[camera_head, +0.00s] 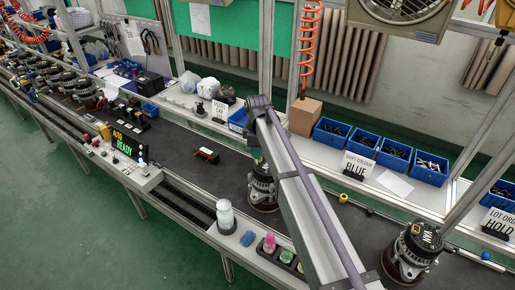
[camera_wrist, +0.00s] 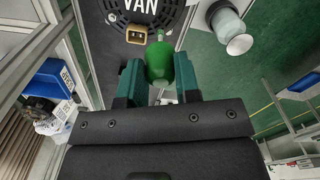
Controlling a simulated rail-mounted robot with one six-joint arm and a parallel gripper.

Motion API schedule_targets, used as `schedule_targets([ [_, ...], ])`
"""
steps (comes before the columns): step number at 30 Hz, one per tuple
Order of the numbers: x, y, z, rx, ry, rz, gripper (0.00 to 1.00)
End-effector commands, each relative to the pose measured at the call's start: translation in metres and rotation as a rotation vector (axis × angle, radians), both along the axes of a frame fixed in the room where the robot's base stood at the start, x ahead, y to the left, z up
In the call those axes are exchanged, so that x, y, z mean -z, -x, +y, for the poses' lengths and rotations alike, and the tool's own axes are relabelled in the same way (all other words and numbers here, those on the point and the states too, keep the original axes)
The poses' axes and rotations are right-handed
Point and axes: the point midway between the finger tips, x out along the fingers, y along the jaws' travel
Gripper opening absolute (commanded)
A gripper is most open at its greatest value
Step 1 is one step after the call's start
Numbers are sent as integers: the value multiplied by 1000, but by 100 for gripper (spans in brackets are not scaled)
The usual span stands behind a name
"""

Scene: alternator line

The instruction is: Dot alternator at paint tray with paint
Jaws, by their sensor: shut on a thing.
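In the wrist view my gripper (camera_wrist: 160,82) is shut on a green paint bottle (camera_wrist: 159,60), its narrow tip pointing at an alternator (camera_wrist: 120,40) marked "VAN". The tip is close to the alternator's tan connector (camera_wrist: 137,36); I cannot tell whether they touch. In the head view an alternator (camera_head: 262,188) stands upright on the dark belt, partly behind my arm. The dark paint tray (camera_head: 262,254) at the front edge holds a pink bottle (camera_head: 269,243) and small green and pale items.
A sign (camera_head: 356,167) reads "BLUE"; another (camera_head: 498,222) reads "HOLD". A display (camera_head: 124,145) reads "AUTO READY". A jar (camera_head: 225,215) and blue sponge (camera_head: 247,238) stand left of the tray. Another alternator (camera_head: 412,252) is at right. Blue bins (camera_head: 332,132) line the back shelf.

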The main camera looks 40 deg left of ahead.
Motion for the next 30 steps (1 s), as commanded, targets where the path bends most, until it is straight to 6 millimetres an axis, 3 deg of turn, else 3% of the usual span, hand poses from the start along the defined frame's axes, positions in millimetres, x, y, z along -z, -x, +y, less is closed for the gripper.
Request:
schedule_targets([
  [30, 11, 0, 0, 0, 0, 0, 13],
])
